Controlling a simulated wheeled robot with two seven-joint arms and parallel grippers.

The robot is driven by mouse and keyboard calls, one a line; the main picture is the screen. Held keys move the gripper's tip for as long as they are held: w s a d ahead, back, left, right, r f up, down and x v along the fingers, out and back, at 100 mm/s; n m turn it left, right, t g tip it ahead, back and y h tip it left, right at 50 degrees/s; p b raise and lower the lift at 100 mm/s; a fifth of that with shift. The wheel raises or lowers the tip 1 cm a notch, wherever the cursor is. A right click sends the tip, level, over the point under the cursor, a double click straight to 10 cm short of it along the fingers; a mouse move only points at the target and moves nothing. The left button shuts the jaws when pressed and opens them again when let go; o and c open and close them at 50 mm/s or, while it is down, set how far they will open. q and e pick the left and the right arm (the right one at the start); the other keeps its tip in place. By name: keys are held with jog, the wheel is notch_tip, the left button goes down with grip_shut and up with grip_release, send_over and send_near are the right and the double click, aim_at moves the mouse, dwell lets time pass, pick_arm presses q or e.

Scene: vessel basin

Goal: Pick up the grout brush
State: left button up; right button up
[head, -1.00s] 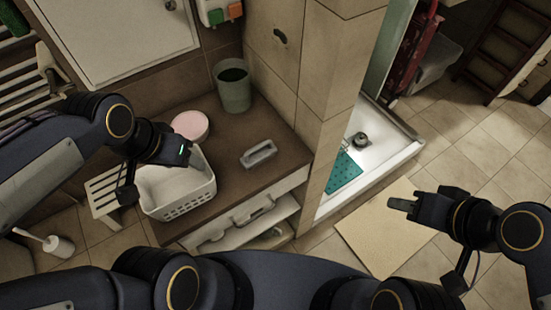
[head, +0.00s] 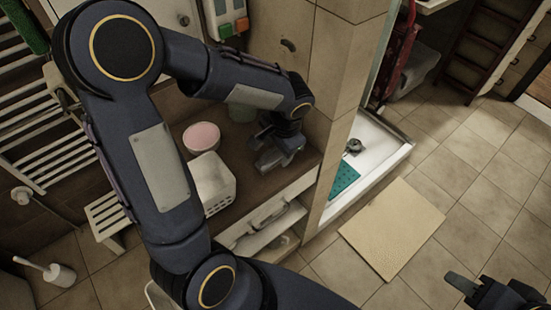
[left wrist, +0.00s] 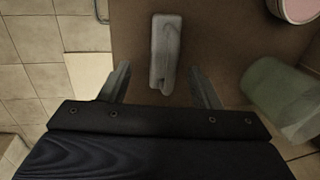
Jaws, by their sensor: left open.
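The grout brush (left wrist: 165,45) is a pale grey block with a raised handle, lying on the brown countertop (left wrist: 220,25) in the left wrist view. My left gripper (left wrist: 158,68) is open and empty, with its two fingers apart. The brush lies just ahead of the fingertips, roughly in line with the gap between them. In the head view my left gripper (head: 275,158) is over the counter and hides most or all of the brush. My right gripper (head: 459,283) is at the lower right over the floor, away from the counter; its jaws are not clear.
A pink round container (head: 201,137) and a white basket (head: 215,182), partly behind my left arm, stand on the counter. A greenish cup (left wrist: 285,95) stands close to the left gripper's right finger. A tiled wall edge (head: 345,95) rises beside the counter.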

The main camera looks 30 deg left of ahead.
aim_at(271, 158)
pick_arm(q)
jog(key=f, duration=0.2)
jog(key=a+f, duration=0.1)
jog(key=shift+s+a+f, duration=0.2)
jog(key=shift+f, duration=0.15)
jog(key=shift+w+a+f, duration=0.1)
jog(key=shift+f, duration=0.3)
jog(key=c, duration=1.1)
